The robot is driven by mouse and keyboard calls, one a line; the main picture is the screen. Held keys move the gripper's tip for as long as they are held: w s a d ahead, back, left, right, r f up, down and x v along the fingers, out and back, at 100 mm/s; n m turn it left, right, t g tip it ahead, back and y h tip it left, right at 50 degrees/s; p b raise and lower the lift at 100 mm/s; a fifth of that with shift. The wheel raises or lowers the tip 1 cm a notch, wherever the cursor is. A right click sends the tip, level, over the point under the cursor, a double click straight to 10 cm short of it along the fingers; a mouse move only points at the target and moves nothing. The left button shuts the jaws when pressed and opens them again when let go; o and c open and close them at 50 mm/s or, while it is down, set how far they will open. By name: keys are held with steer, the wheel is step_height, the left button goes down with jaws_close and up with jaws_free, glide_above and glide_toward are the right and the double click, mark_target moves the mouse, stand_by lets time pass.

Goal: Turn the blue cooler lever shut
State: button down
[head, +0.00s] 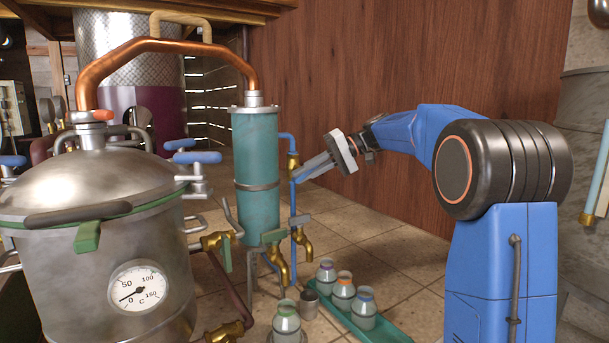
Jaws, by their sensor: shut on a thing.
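The teal cooler column (257,165) stands in the middle, with a thin blue pipe (292,195) down its right side. A brass valve (293,161) sits on that pipe. My gripper (308,168) reaches in from the right, its fingers slanting down and left to just beside this valve. It is shut on the blue cooler lever there. The fingers cover most of the lever, so its exact angle cannot be told.
Brass taps (281,266) with green-grey handles hang below the column. Small jars (343,293) stand on a green tray (385,328) on the floor. A large steel pot (90,215) with a gauge (138,287) fills the left. Tiled floor behind my arm is clear.

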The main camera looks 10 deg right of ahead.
steer(key=m+y, duration=0.1)
steer(key=y, duration=0.2)
steer(key=m+y, duration=0.1)
steer(key=y, duration=0.2)
steer(key=shift+g, duration=0.3)
stand_by(0.4)
steer(key=c, duration=1.8)
jaws_free()
steer(key=shift+d+r, duration=0.1)
steer(key=d, duration=0.5)
steer(key=s+d, duration=0.1)
steer(key=d, duration=1.1)
steer(key=shift+s+f, duration=0.2)
steer(key=shift+f, duration=0.2)
